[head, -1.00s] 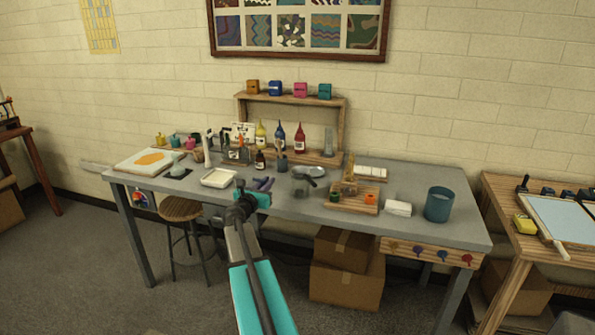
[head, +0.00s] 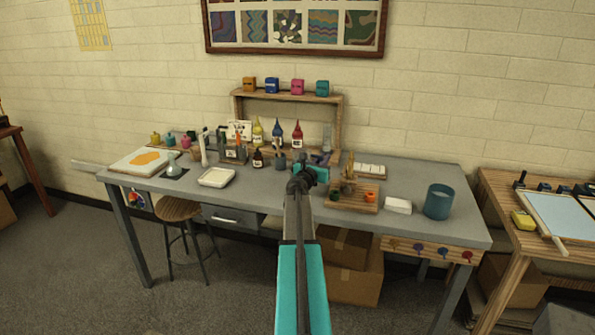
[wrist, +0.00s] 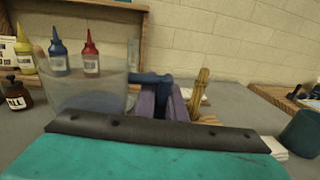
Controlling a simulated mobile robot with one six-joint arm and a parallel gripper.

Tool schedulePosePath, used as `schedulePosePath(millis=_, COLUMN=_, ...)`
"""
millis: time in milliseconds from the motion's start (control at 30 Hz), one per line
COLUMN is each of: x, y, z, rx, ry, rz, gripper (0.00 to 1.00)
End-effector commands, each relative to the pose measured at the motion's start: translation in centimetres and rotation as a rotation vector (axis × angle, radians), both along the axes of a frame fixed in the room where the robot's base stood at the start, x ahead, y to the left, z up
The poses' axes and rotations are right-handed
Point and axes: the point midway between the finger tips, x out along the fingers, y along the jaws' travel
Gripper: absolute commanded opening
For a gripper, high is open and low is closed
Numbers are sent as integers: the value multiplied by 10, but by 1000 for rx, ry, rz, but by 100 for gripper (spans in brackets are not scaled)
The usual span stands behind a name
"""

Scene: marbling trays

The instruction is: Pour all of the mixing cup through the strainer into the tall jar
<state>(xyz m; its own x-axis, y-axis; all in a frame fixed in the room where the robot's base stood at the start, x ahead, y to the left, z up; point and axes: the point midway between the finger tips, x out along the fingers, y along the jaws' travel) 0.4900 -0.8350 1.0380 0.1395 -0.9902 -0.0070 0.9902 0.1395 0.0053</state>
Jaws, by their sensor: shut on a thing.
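The mixing cup (wrist: 85,92), clear and wide with a blue handle, fills the left of the wrist view and looks upright. My gripper (wrist: 163,100) has its purple fingers shut on the cup's handle, with the cup's body to the left. In the head view my gripper (head: 320,159) is over the middle of the grey table, and my arm hides the cup. A tall clear vessel, seemingly the tall jar (head: 327,137), stands behind at the shelf's right end. The strainer is not visible now; my gripper covers where a round, pale, strainer-like thing showed earlier.
Red (head: 297,133), blue and yellow bottles stand behind the gripper by the wooden shelf (head: 337,115). A wooden rack (head: 352,201) with small colour pots and upright sticks is close on the right. A teal bucket (head: 438,202) stands farther right. A white tray (head: 216,178) lies left.

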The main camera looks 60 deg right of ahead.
Motion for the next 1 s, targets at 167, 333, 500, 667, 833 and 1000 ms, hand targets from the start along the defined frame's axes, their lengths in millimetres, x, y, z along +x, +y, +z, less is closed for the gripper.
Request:
schedulePosePath(millis=167, x=-28, y=-24, z=3, rx=-5, ry=1, rz=-19, gripper=0)
schedulePosePath(millis=333, x=-46, y=-39, z=5, rx=-7, ry=3, rz=-30, gripper=0)
schedulePosePath(millis=500, x=-52, y=-43, z=0, rx=-8, ry=4, rz=-32, gripper=0)
schedulePosePath(millis=667, x=-52, y=-43, z=-4, rx=-8, ry=3, rz=-32, gripper=0)
schedulePosePath(millis=833, x=-51, y=-42, z=-4, rx=-8, ry=3, rz=-32, gripper=0)
schedulePosePath(millis=1000, x=-51, y=-42, z=-4, rx=-8, ry=3, rz=-31, gripper=0)
